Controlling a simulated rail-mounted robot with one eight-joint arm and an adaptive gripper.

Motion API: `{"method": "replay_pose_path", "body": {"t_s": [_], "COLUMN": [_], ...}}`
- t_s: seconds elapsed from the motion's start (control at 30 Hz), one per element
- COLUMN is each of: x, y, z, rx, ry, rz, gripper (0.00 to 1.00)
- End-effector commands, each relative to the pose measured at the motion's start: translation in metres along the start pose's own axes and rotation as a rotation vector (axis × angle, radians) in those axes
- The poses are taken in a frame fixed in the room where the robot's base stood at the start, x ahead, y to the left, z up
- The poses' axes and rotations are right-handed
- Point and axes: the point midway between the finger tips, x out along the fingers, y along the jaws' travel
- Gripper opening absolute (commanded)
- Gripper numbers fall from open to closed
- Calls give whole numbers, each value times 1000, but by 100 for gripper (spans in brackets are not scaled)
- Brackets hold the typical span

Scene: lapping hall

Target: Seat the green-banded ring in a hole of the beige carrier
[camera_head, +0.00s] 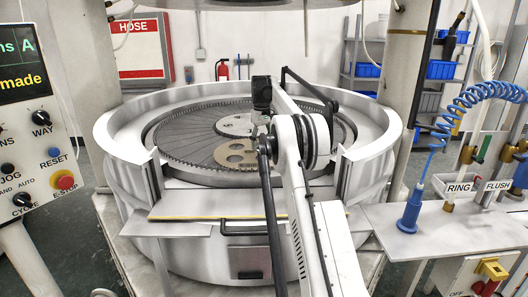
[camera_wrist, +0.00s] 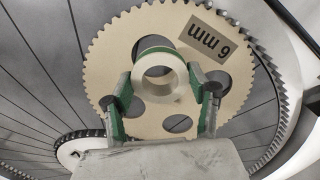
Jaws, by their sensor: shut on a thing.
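The beige carrier (camera_wrist: 120,50) is a toothed disc with round holes and a "6 mm" label, lying flat on the dark grooved plate. It also shows in the head view (camera_head: 222,158), partly behind my arm. The white ring (camera_wrist: 142,74) with a green band (camera_wrist: 160,50) is held upright-axis between the green-padded fingers of my gripper (camera_wrist: 166,88). I cannot tell how high the ring is above the carrier. In the head view my arm hides the gripper and ring.
The round machine's pale rim (camera_head: 120,128) surrounds the grooved plate (camera_head: 190,130). A control panel (camera_head: 30,110) stands at left. A side bench (camera_head: 400,225) with a blue coiled hose (camera_head: 440,130) is at right.

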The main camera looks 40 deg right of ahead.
Motion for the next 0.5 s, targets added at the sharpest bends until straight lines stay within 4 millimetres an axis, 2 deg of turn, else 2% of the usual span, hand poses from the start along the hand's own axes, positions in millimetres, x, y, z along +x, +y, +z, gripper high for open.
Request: {"method": "replay_pose_path", "body": {"t_s": [0.2, 0.5], "x": [10, 43], "y": [10, 10], "z": [2, 2], "rx": [1, 0], "ry": [0, 0], "rz": [0, 0], "gripper": [20, 20]}}
